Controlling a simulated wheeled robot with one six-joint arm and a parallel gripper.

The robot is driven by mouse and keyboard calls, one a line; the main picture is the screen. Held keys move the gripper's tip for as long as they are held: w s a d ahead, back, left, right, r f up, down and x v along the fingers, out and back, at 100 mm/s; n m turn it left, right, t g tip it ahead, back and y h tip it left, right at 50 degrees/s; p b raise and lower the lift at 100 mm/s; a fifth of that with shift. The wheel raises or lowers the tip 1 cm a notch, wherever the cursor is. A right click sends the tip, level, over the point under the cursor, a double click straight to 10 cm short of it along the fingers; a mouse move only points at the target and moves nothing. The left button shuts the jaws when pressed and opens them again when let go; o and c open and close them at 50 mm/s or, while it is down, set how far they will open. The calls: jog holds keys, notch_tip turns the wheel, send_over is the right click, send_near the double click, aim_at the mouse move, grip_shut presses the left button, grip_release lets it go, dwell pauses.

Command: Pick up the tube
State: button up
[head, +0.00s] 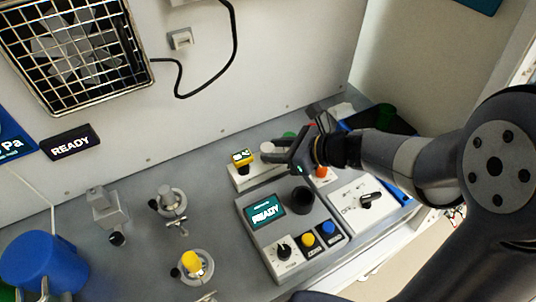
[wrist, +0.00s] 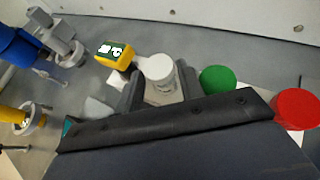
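A white-capped tube (wrist: 158,71) shows upright between the two fingers of my gripper (wrist: 162,88) in the wrist view. In the head view its pale cap (head: 267,147) is just left of my gripper (head: 285,153). The fingers are spread on either side of the tube and look open, with no clear grip on it. The tube's lower part is hidden. It stands by a light grey block (head: 262,175) on the bench, beside a yellow device with a temperature display (wrist: 115,52).
A green round top (wrist: 217,79) is close right of my gripper, with a red one (wrist: 297,108) farther right. A console with a READY screen (head: 265,210) is in front. Metal fittings (head: 168,200) and a blue container (head: 42,262) stand left. The back wall (head: 260,70) is close behind.

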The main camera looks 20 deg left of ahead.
jog(key=shift+x, duration=1.35)
jog(key=shift+c, duration=0.6)
jog(key=c, duration=0.5)
